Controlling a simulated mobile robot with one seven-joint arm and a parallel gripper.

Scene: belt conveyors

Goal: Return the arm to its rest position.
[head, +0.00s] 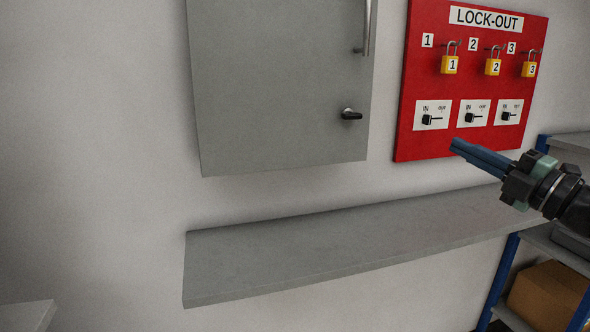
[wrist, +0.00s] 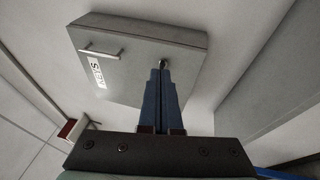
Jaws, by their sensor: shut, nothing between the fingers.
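My gripper (head: 455,147) is at the right of the head view, with its blue fingers pointing left. It is in free space above the grey shelf and in front of the lower edge of the red lock-out board. In the wrist view my gripper (wrist: 162,68) shows its two blue fingers together, with nothing between them.
The grey cabinet (head: 275,80) hangs shut on the wall, with a black handle (head: 351,114). The red lock-out board (head: 405,125) carries three numbered yellow padlocks and three switches. A bare grey shelf (head: 310,245) runs below. A blue-framed rack with a cardboard box (head: 548,296) stands lower right.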

